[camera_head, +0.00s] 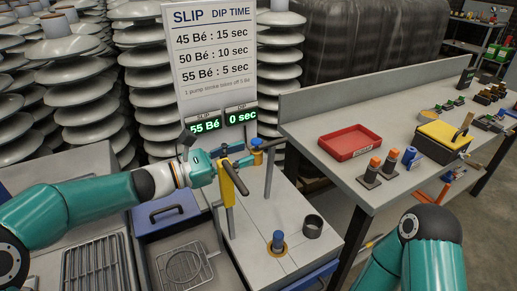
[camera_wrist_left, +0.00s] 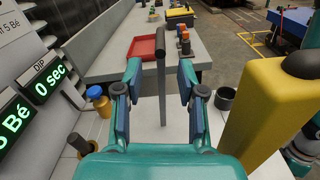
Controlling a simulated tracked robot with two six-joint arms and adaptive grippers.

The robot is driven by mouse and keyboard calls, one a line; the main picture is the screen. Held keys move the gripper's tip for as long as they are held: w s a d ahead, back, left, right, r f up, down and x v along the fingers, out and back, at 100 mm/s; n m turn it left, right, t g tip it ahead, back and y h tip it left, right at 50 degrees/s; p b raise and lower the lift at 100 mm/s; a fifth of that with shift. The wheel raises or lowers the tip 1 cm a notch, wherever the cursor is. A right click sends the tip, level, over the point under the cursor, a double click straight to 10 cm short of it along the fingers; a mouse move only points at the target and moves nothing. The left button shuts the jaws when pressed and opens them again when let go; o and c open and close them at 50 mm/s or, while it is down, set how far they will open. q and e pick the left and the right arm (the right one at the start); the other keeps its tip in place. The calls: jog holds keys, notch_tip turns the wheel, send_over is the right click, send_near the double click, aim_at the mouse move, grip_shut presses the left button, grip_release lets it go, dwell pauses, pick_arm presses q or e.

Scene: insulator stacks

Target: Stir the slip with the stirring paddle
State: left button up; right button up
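The stirring paddle shows in the head view as a thin grey upright shaft (camera_head: 268,178) with a dark handle bar at its top, standing on the pale tank top (camera_head: 246,232). My left gripper (camera_head: 240,158) is beside the handle. In the left wrist view its two fingers (camera_wrist_left: 158,100) are apart, and the paddle's dark handle (camera_wrist_left: 160,52) and shaft lie in line with the gap between them, with clear space on each side. The gripper is open. The paddle's lower end and the slip are hidden. My right gripper is out of view; only its arm shows at lower right.
A yellow post (camera_head: 228,196) with a black handle stands close to my left gripper. Displays (camera_head: 223,122) read 55 Bé and 0 sec. A red tray (camera_head: 353,141) is on the bench.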

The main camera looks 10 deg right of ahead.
pick_arm(q)
jog(key=shift+v, duration=1.8)
